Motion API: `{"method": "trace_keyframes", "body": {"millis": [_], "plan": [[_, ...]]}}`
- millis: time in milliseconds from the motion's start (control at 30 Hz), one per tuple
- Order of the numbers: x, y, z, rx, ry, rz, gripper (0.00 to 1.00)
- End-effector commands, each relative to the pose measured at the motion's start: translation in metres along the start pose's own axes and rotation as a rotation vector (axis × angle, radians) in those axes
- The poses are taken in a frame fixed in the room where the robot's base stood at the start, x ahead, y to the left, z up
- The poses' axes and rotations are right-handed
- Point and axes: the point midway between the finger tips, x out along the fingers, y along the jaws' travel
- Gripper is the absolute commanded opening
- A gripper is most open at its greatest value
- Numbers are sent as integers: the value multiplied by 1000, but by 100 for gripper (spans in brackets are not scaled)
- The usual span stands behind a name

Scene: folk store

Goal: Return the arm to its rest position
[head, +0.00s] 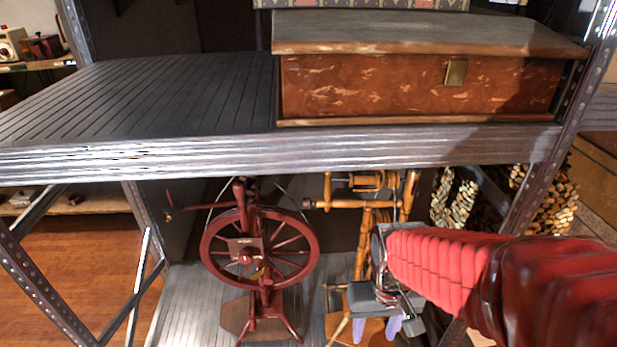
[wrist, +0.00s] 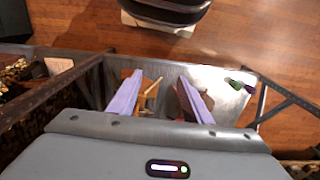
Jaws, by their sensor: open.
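My arm reaches in from the right of the head view in a red ribbed sleeve. My gripper (head: 377,328) hangs below the shelf's front beam, with its two pale purple fingers pointing down. In the wrist view the fingers (wrist: 158,78) stand apart with nothing held between them. In the head view the gripper is in front of a light wooden spinning wheel (head: 362,204), which it partly hides. I cannot tell whether they touch.
A metal shelf (head: 130,100) carries a brown wooden chest (head: 400,88). A dark red spinning wheel (head: 262,250) stands below, left of my gripper. Stacked firewood (head: 455,200) is behind on the right.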

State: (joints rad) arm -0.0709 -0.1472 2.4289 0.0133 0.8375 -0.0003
Motion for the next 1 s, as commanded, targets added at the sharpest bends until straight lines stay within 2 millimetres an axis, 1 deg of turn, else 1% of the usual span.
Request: {"method": "trace_keyframes", "body": {"millis": [33, 300, 667, 800, 900, 1000], "plan": [[-10, 2, 3, 3, 19, 1, 45], [-50, 8, 19, 14, 114, 8, 45], [-105, 15, 29, 35, 309, 17, 45], [-127, 17, 32, 44, 391, 20, 45], [-141, 19, 34, 49, 438, 23, 45], [-148, 20, 36, 54, 465, 25, 45]]}}
